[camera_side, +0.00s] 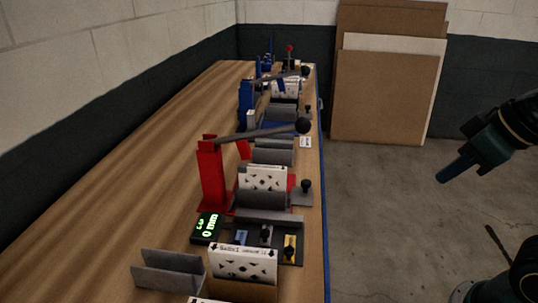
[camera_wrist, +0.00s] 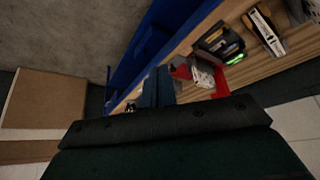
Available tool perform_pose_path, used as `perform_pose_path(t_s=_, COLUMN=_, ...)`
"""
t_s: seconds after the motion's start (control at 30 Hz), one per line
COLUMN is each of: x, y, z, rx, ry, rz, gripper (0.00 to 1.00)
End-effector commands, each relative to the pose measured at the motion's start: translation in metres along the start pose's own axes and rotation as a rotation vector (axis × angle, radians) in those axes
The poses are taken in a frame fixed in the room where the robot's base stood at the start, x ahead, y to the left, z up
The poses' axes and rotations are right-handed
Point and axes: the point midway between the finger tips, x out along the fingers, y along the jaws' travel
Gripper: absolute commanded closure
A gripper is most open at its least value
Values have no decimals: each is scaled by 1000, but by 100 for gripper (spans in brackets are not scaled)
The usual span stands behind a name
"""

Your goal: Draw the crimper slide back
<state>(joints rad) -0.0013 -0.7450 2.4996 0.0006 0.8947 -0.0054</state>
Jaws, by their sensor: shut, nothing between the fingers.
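A red crimper (camera_side: 211,175) stands on the bench with its long grey lever reaching right to a black ball knob. At its foot is a slide with a grey plate (camera_side: 301,199) and an upright black knob (camera_side: 305,186) near the bench's right edge. A white printed filter (camera_side: 263,178) stands in the crimper. The red crimper also shows in the wrist view (camera_wrist: 221,80), partly hidden. My gripper (camera_side: 446,176) is shut and empty, out over the floor right of the bench, well apart from the slide knob. Its fingers (camera_wrist: 156,84) show in the wrist view.
A blue crimper (camera_side: 246,100) with its own lever stands farther back. In front are a gauge with a green display (camera_side: 207,228), a dark fixture (camera_side: 283,250), a grey holder (camera_side: 168,272) and another filter (camera_side: 243,263). Cardboard sheets (camera_side: 385,100) lean on the wall.

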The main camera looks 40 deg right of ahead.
Motion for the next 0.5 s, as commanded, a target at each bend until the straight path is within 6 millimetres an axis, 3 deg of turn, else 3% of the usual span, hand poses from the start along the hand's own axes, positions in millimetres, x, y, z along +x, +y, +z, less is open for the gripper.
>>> perform_pose_path(t_s=0.27, x=18, y=-3, z=-21, rx=-99, ry=8, rz=-4, gripper=100)
perform_pose_path(t_s=0.5, x=54, y=-12, z=-55, rx=-286, ry=30, rz=-8, gripper=100)
